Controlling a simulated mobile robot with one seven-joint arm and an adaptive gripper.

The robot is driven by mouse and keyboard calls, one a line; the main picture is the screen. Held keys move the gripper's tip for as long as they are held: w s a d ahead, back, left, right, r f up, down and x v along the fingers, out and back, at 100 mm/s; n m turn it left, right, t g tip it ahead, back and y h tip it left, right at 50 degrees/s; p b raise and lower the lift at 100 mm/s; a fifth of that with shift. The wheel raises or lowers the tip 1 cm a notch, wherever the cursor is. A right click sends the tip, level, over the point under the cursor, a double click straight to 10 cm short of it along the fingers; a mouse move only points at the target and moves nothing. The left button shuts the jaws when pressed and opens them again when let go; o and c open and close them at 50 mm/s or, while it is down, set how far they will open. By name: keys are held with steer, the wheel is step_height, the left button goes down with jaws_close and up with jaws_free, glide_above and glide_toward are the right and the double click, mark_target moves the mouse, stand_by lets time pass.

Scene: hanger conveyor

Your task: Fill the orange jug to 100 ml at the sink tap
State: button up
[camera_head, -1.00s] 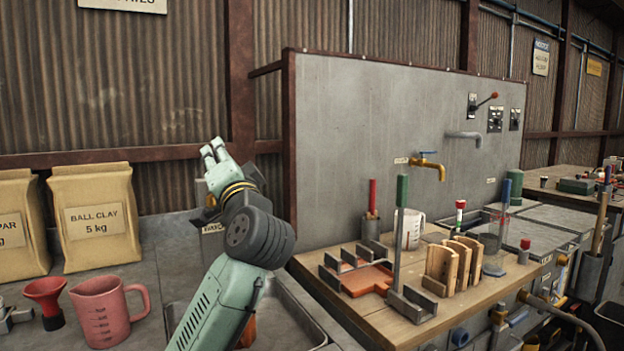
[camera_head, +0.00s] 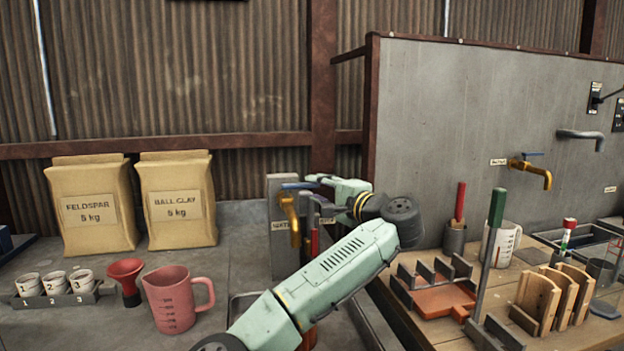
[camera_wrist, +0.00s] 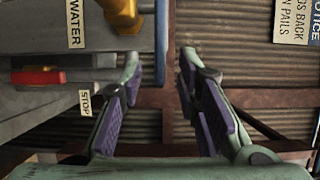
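The brass tap (camera_head: 290,215) with a blue lever (camera_head: 298,185) stands on a grey post marked WATER. My gripper (camera_head: 312,182) is at the lever's right end. In the wrist view, my gripper (camera_wrist: 159,62) is open, with a blue strip of the lever (camera_wrist: 161,45) between its fingers; I cannot tell whether they touch it. The brass tap (camera_wrist: 122,12) and a red handle (camera_wrist: 38,77) near a STOP label are at left. An orange patch (camera_head: 308,337), perhaps the orange jug, shows behind my forearm, mostly hidden. A pinkish-red measuring jug (camera_head: 176,303) stands on the counter.
A red funnel (camera_head: 127,280), a rack of small numbered cups (camera_head: 60,298) and two clay bags (camera_head: 95,208) are at left. The right bench holds a white jug (camera_head: 505,243), upright rods, wooden pieces (camera_head: 540,297) and an orange tray (camera_head: 440,300). Another brass tap (camera_head: 532,172) is behind.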

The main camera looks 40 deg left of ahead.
mark_target(312, 187)
steer(key=shift+p+x, duration=0.55)
steer(key=shift+x, duration=1.55)
steer(key=shift+c, duration=0.2)
jaws_close()
